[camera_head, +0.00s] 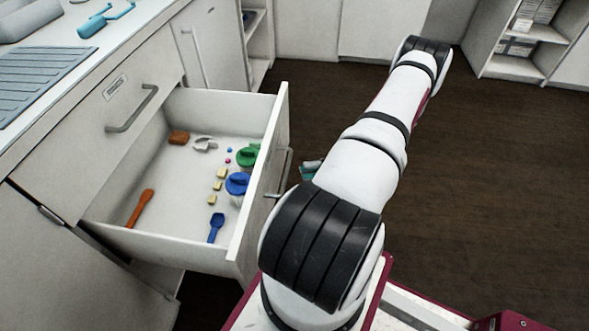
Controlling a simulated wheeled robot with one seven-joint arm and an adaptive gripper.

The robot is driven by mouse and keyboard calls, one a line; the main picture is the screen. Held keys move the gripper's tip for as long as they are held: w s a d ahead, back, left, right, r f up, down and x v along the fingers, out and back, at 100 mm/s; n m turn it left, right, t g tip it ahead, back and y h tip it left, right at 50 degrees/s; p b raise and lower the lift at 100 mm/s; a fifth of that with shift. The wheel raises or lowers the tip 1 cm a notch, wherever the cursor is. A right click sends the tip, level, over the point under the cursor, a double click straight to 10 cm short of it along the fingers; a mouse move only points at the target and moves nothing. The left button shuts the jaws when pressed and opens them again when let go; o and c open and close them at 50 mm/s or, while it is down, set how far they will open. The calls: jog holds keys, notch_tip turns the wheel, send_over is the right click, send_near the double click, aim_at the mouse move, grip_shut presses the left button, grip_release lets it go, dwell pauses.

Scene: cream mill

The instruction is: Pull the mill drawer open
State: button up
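The drawer (262,196) stands pulled well out of the white counter cabinet. Its inside is in full view from above. Its grey bar handle (283,178) is on the outer front face and is partly seen edge-on. My white and black arm crosses in front, to the right of the drawer. A small teal and dark piece, apparently part of my gripper (310,171), shows just right of the handle, at the arm's left edge. The rest of the gripper is hidden behind my arm. I cannot tell whether its fingers touch the handle.
The drawer holds an orange-brown spoon (139,208), a blue scoop (216,228), blue (237,183) and green (247,155) lidded items and several small blocks. A closed upper drawer has its own handle (132,108). Open dark floor (480,190) lies right; shelves (520,45) stand behind.

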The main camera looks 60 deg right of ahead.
jog(key=shift+v, duration=2.35)
